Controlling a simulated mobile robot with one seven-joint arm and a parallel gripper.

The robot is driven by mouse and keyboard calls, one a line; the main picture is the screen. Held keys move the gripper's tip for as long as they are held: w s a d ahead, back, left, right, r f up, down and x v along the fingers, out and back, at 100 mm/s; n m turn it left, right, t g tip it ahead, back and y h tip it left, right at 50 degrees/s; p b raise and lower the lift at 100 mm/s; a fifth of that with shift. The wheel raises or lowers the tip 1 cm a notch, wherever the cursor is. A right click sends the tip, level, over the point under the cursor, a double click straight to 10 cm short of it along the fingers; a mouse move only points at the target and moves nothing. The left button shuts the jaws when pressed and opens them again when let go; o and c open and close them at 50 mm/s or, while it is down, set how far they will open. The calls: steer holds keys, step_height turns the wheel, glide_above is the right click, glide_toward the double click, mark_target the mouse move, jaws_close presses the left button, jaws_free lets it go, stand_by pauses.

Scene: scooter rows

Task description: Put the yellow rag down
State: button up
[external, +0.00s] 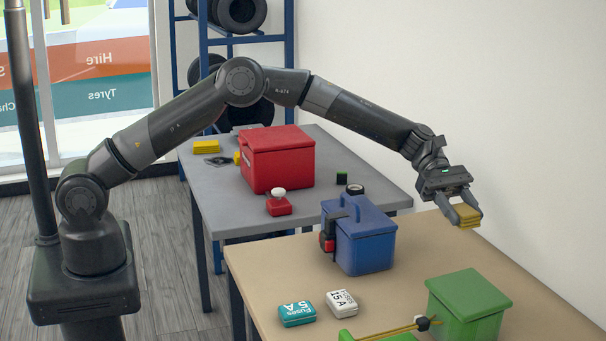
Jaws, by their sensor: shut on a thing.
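My gripper (462,213) is at the right, above the far right part of the tan table (285,259). It is shut on a yellow rag (467,216), a small folded stack between the fingers. The rag appears to be held just above the tabletop near the wall edge, but I cannot tell whether it touches. A second yellow folded stack (206,147) lies on the grey table (213,182) at the far left.
A blue box (366,245) stands left of my gripper, and a green box (468,305) stands in front of it. Fuse boxes, one teal (297,315) and one white (342,303), lie at the front. A red box (278,160) stands on the grey table. Tan tabletop is bare between the blue and green boxes.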

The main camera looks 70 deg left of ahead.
mark_target(453, 267)
step_height(453, 267, down, 13)
steer(key=shift+a+f, duration=0.1)
stand_by(0.7)
steer(key=shift+f, duration=0.1)
steer(key=o, duration=1)
steer(key=shift+c, duration=0.2)
steer(key=shift+a, duration=0.1)
steer(key=v, duration=1.2)
